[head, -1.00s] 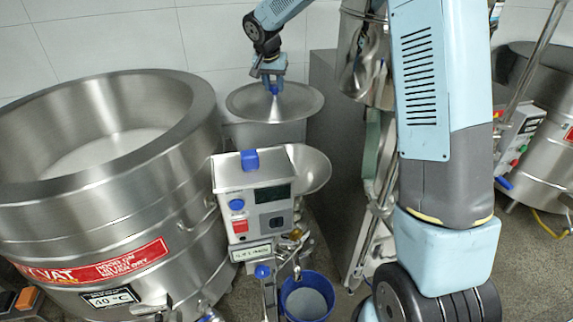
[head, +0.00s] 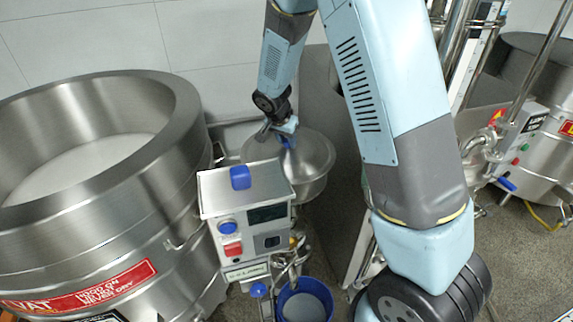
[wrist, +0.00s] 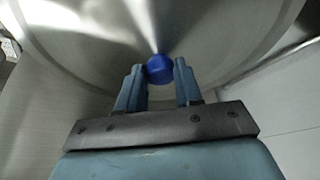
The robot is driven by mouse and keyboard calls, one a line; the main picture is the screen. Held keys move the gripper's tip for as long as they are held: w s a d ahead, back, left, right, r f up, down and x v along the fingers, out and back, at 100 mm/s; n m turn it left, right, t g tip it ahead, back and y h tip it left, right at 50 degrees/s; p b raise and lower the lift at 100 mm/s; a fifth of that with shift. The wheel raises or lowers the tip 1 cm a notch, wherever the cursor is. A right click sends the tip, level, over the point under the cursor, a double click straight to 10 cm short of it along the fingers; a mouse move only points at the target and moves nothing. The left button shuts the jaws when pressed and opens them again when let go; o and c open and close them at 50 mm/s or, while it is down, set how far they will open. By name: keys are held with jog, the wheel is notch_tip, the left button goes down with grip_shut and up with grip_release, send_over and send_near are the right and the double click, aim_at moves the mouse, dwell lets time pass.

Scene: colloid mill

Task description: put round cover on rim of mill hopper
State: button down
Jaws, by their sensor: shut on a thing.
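The round cover (head: 314,150) is a broad grey metal disc with a blue knob (wrist: 159,69) at its centre. My gripper (head: 288,137) is shut on the knob, with one finger on each side of it in the wrist view (wrist: 159,80). In the head view the cover lies over the mill hopper (head: 305,191), a steel bowl behind the control box, and hides its opening. The cover looks about level with the rim. I cannot tell whether it touches all round or is slightly above.
The mill's control box (head: 245,200) stands in front of the hopper. A large steel vat (head: 100,230) fills the left. A blue bucket (head: 304,300) is on the floor below. Another vat (head: 535,100) and upright pipes are at the right. A tiled wall is behind.

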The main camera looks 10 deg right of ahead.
aim_at(283, 150)
jog(key=f, duration=0.2)
jog(key=a+f, duration=0.1)
jog(key=f, duration=0.1)
jog(key=shift+s+a+f, duration=0.15)
jog(key=shift+s, duration=0.05)
jog(key=shift+s+f, duration=0.1)
jog(key=shift+f, duration=1.75)
jog(key=c, duration=1.2)
grip_release()
jog(key=shift+o, duration=0.9)
jog(key=shift+f, duration=0.15)
jog(key=shift+o, duration=1.3)
jog(key=v, duration=1.2)
